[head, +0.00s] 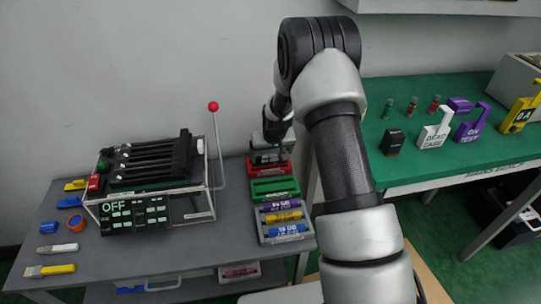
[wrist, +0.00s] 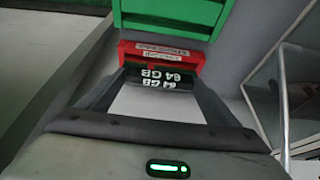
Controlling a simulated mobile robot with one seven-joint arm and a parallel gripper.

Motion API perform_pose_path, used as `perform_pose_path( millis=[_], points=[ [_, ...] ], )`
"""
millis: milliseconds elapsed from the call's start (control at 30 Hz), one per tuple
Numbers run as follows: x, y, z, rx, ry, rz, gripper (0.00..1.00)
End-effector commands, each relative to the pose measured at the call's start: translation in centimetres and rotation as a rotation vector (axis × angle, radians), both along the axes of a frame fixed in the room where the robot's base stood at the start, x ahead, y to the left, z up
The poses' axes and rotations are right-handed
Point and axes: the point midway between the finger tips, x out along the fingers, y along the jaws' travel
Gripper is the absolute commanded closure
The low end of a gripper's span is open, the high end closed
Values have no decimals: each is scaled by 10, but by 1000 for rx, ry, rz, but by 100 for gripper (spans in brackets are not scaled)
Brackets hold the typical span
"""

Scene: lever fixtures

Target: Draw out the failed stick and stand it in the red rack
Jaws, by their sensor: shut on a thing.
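My gripper (wrist: 160,92) is shut on a black stick (wrist: 152,84) with white "64 GB" lettering, seen between the fingertips in the wrist view. The stick is at the near side of the red rack (wrist: 187,56); I cannot tell how deep it sits or whether it touches the slot floor. In the head view my gripper (head: 270,152) is directly over the red rack (head: 268,170), and the stick is mostly hidden by it. The board fixture (head: 150,165) at left holds several black sticks in a row, with an "OFF" panel in front.
A lever with a red ball (head: 213,106) stands upright right of the fixture. A green rack (head: 274,188) and a grey tray (head: 282,238) with purple, yellow and blue sticks lie in front of the red rack. A green table (head: 440,165) with tags stands at right.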

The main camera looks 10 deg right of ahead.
Motion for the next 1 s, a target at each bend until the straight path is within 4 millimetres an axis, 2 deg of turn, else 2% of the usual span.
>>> perform_pose_path(
  millis=[567, 1000],
  points=[
    [0, 0, -1, 0, 0, 0, 46],
    [0, 0, -11, 0, -1, 0, 46]
  ],
)
